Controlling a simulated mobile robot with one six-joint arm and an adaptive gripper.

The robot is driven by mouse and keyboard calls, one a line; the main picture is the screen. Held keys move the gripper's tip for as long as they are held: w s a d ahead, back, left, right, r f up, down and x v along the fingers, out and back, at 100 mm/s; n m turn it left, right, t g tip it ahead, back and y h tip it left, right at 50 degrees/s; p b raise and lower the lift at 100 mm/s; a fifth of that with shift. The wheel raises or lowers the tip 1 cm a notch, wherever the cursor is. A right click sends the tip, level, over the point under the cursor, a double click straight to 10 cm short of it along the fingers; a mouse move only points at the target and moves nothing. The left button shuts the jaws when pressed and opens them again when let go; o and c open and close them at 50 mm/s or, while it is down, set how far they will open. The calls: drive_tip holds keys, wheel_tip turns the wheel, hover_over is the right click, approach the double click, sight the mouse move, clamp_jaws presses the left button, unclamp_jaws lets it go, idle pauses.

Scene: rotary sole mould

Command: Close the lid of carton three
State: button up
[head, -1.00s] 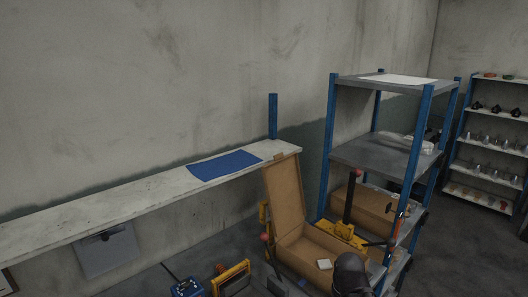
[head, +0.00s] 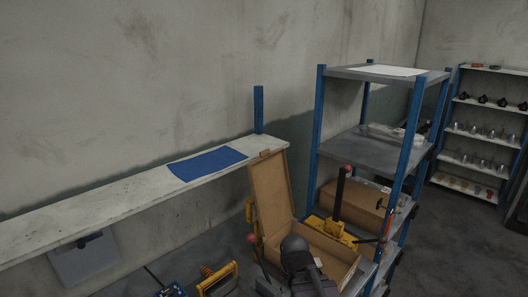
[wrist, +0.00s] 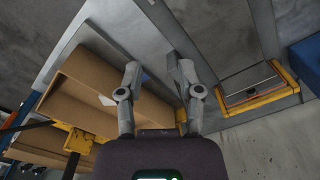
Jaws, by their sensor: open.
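An open brown carton (head: 338,262) sits low beside the shelf rack in the head view. Its lid (head: 271,192) stands almost upright at the left side. I cannot read a number on it. The dark end of my arm hides part of the carton's front left; my fingers cannot be made out there. In the wrist view my gripper (wrist: 155,62) has its two grey fingers apart, with nothing held between them. Brown carton panels (wrist: 105,78) show just left of the fingers; I cannot tell whether they touch.
A yellow clamp with a dark upright lever (head: 339,195) stands behind the carton. Another carton (head: 355,203) lies on the rack (head: 362,150). A white ledge (head: 100,202) with a blue sheet (head: 207,163) runs along the wall. A yellow-framed thing (head: 217,281) lies at the bottom.

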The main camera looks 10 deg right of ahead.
drive_tip(key=shift+a, duration=0.1)
drive_tip(key=n+t+h+p, duration=0.95)
drive_tip(key=n+p, duration=1.05)
drive_tip(key=n, duration=0.8)
approach(264, 151)
drive_tip(key=shift+g+h, duration=0.85)
drive_tip(key=shift+g, duration=0.1)
drive_tip(key=a, duration=0.2)
drive_tip(key=a+r, duration=0.1)
drive_tip(key=a, duration=0.1)
drive_tip(key=shift+w, duration=0.1)
drive_tip(key=shift+d, duration=0.15)
drive_tip(key=b+x, duration=0.5)
drive_tip(key=x, duration=0.8)
drive_tip(key=shift+w+d+f, duration=0.1)
drive_tip(key=shift+w+d, duration=0.15)
drive_tip(key=shift+c, duration=0.2)
